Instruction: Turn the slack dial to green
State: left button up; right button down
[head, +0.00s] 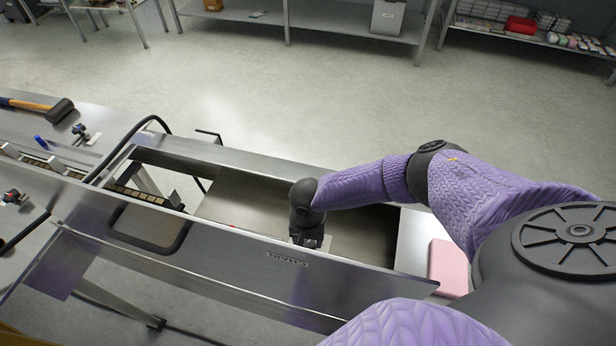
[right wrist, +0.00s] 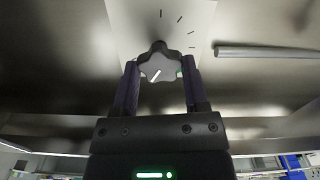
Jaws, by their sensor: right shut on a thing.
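The slack dial (right wrist: 158,64) is a dark grey lobed knob with a white pointer line, seen in the right wrist view. It sits on a pale plate (right wrist: 140,25) with several short dark tick marks above and to the right of it. A small green mark (right wrist: 179,73) shows at the knob's right, close to the right finger. My right gripper (right wrist: 159,70) is shut on the dial, one finger on each side. In the head view my right gripper (head: 308,241) reaches down into the steel machine trough, and the dial is hidden there. My left gripper is not in view.
A steel machine wall (head: 200,246) runs in front of my right gripper. A grey rod (right wrist: 265,51) sticks out right of the dial. A pink block (head: 449,262) lies at the trough's right end. A mallet (head: 45,107) lies far left.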

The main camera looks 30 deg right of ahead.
jog(key=shift+s+r+n+p, duration=0.1)
jog(key=shift+r+n+p, duration=0.15)
jog(key=shift+n+p, duration=0.2)
jog(key=shift+f+n+p, duration=0.15)
jog(key=shift+n+p, duration=0.4)
jog(key=shift+n, duration=0.3)
jog(key=n, duration=0.3)
jog(key=shift+f+n, duration=0.1)
jog(key=shift+n, duration=0.3)
jog(key=n, duration=0.4)
jog(key=shift+n, duration=0.8)
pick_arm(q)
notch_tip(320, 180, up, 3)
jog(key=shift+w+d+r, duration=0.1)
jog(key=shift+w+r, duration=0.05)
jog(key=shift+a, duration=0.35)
pick_arm(e)
jog(key=shift+n, duration=0.3)
